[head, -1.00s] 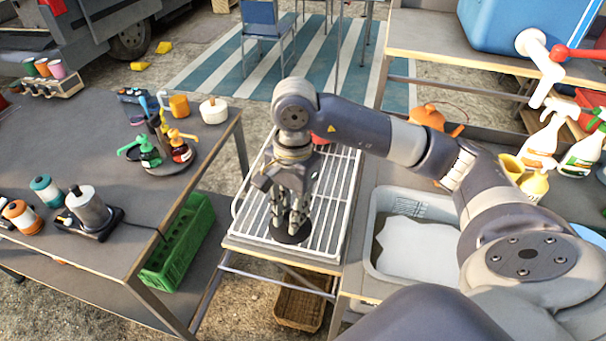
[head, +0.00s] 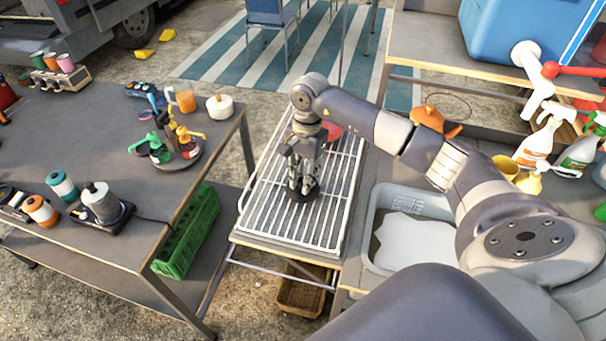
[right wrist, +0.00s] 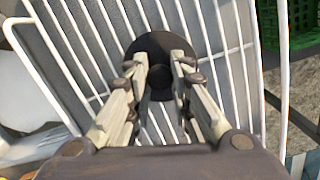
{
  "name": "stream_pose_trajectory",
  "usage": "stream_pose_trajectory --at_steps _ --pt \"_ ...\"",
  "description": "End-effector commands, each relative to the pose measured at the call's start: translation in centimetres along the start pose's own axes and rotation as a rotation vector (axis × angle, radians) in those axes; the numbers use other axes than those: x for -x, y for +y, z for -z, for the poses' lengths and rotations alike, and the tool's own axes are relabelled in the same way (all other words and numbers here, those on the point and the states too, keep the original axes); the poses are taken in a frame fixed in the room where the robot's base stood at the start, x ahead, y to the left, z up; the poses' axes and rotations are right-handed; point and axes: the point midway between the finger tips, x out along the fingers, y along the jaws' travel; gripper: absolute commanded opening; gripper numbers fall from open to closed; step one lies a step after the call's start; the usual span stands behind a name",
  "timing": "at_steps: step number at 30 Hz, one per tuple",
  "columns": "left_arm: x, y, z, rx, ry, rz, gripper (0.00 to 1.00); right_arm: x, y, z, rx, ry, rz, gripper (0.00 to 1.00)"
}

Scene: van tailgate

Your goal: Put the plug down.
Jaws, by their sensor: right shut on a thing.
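The plug is a flat dark round disc (head: 301,193) in the head view, low over or on the white wire rack (head: 262,215); I cannot tell if it touches the wires. My right gripper (head: 303,186) points down at it and is shut on its middle. In the right wrist view the plug (right wrist: 150,46) shows beyond the fingertips (right wrist: 161,75), with the rack's wires around it. The fingers hide part of its centre. My left gripper is in neither view.
A grey basin (head: 377,216) with pale water or cloth stands right of the rack. A red thing (head: 333,131) lies at the rack's far end. A dark table (head: 95,135) with bottles and pots stands at the left, a green crate (head: 190,235) under it. Most of the rack is bare.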

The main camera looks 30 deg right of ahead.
Motion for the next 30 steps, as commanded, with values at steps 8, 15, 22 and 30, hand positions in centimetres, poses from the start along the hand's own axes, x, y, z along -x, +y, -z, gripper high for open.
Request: stream_pose_trajectory --at_steps 8,15,22,30 --pt "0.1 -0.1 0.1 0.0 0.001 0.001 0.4 -0.4 0.0 0.0 0.001 0.0 0.002 0.0" --pt "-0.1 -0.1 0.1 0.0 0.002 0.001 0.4 -0.6 0.0 0.1 0.001 0.0 0.002 0.4" --pt "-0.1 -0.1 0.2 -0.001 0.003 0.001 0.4 -0.6 0.0 0.1 0.001 0.0 0.001 0.4" --pt "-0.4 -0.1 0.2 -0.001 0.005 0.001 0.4 0.8 -0.1 0.2 0.001 0.004 0.006 0.4"
